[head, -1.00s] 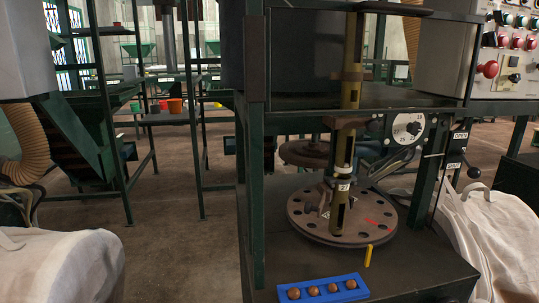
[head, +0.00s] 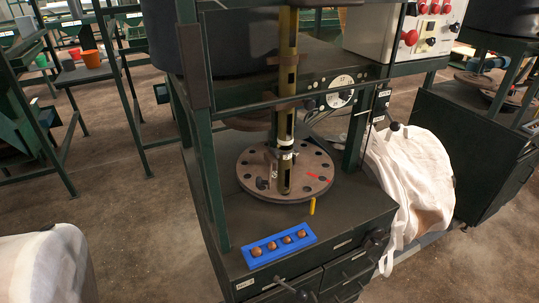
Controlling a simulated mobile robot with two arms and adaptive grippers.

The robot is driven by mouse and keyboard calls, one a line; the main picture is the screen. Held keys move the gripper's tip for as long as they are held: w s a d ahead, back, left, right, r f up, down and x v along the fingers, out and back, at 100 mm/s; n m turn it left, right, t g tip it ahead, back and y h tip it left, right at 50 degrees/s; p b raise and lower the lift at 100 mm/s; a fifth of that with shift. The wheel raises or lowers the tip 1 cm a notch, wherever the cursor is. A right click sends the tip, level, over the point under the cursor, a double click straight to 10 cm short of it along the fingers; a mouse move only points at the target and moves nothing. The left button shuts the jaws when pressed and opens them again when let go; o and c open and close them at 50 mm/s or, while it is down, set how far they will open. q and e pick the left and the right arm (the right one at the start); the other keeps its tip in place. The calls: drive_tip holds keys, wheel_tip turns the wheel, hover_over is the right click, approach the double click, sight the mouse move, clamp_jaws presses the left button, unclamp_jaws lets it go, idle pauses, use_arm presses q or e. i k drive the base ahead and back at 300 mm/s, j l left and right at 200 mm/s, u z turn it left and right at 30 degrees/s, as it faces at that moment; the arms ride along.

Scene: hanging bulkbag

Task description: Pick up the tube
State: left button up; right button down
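A small yellow tube (head: 312,206) stands upright on the dark cabinet top, just in front of a round metal plate with holes (head: 258,192). A taller brass-coloured vertical tube (head: 286,120) with slots rises from the middle of that plate into the machine frame. Neither of my grippers shows in the head view.
A blue tray (head: 257,261) with several brown balls lies on the dark cabinet (head: 225,262), left of the yellow tube. Dark green frame posts (head: 207,170) stand at the left of the plate. A white bulk bag (head: 415,175) hangs at the right; another bag (head: 45,268) is at the lower left.

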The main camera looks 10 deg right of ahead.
sight(285, 153)
drive_tip(key=i+j+z, duration=0.1)
drive_tip(key=j+z, duration=0.8)
drive_tip(key=j, duration=0.2)
